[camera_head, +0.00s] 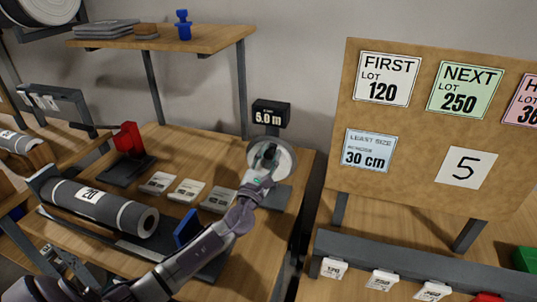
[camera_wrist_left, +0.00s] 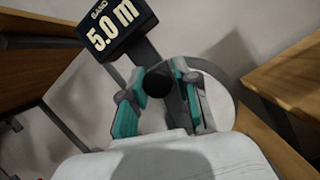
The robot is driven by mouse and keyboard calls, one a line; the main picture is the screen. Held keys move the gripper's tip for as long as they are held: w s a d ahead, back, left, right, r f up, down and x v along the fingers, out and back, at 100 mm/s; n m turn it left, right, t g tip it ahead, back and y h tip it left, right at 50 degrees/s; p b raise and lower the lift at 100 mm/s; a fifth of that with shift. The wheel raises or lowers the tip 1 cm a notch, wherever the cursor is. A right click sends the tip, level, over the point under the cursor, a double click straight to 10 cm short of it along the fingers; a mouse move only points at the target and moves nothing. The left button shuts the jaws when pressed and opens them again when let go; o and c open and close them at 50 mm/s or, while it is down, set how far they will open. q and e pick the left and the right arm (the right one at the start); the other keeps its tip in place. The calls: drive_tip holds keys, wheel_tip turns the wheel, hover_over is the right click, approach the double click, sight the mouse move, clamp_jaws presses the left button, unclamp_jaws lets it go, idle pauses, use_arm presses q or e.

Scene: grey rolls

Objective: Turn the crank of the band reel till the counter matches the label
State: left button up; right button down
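The band reel (camera_head: 284,158) is a pale disc standing on the bench. Its dark counter (camera_head: 271,113) reads 5.0 m, and the counter also shows in the left wrist view (camera_wrist_left: 118,27). My left gripper (camera_head: 266,157) is in front of the reel at its crank. In the left wrist view, the dark round crank knob (camera_wrist_left: 158,82) sits between the two teal-padded fingers, which look closed around it. A white card (camera_head: 467,167) on the brown board reads 5. My right gripper is in neither view.
A grey roll (camera_head: 98,207) marked 20 lies left of my left arm. A red block device (camera_head: 128,139) and several small cards (camera_head: 187,190) stand behind. A shelf (camera_head: 170,38) hangs above. The notice board (camera_head: 420,130) stands to the right.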

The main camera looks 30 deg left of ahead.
use_arm(q)
drive_tip(key=o, duration=0.3)
drive_tip(key=v, duration=1.2)
idle(0.3)
